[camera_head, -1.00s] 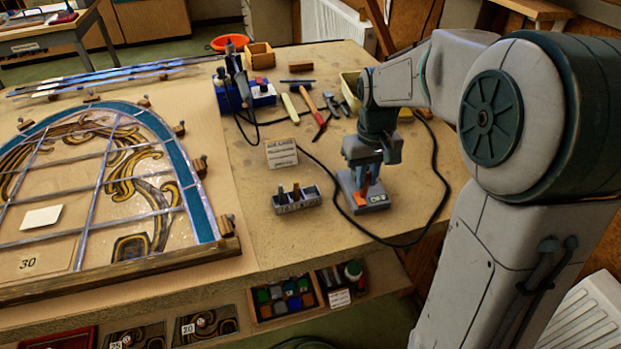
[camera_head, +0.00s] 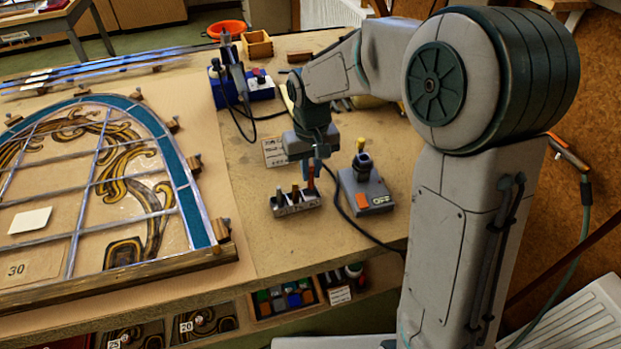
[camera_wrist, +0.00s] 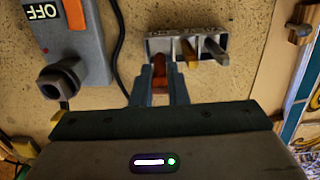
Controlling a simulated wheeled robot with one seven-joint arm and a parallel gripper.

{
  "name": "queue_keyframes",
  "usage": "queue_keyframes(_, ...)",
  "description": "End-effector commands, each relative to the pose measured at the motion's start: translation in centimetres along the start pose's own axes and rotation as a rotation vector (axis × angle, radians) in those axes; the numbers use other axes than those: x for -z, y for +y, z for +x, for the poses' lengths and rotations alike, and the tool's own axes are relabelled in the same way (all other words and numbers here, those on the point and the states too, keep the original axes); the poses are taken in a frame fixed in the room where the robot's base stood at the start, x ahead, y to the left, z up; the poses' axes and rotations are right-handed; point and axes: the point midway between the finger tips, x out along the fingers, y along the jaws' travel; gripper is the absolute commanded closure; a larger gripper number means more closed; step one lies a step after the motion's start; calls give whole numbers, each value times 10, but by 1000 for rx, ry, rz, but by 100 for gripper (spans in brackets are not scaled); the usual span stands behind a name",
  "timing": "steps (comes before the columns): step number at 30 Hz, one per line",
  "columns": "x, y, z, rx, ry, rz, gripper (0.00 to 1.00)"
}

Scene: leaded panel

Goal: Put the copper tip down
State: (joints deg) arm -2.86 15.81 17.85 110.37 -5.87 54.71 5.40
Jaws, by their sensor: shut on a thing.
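My gripper (camera_head: 311,168) is shut on the copper tip (camera_head: 311,181), a slim red-brown piece pointing down. The wrist view shows the copper tip (camera_wrist: 160,72) between the two fingers. It is at the right-hand end of the small grey tip rack (camera_head: 297,209) in the head view, which is the left end of the rack (camera_wrist: 162,45) in the wrist view. I cannot tell whether its lower end is inside the slot or just above it. A brass-coloured tip (camera_wrist: 189,54) and a grey tip (camera_wrist: 214,50) stand in the other slots.
A grey station (camera_head: 366,195) with an orange switch and a dark upright holder stands right of the rack. The leaded panel (camera_head: 205,230) lies to the left. Bare bench lies in front.

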Motion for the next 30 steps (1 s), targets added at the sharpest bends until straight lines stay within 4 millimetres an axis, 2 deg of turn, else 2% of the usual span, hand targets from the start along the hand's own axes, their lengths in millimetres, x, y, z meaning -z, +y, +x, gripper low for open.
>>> queue_keyframes(9, 0, -2, 38, 1, -2, 0, 100)
queue_keyframes(22, 1, -2, 46, 0, 0, -1, 100)
queue_keyframes(23, 1, -2, 44, 0, 0, -1, 78)
queue_keyframes(30, 1, -2, 44, 0, 0, -1, 77)
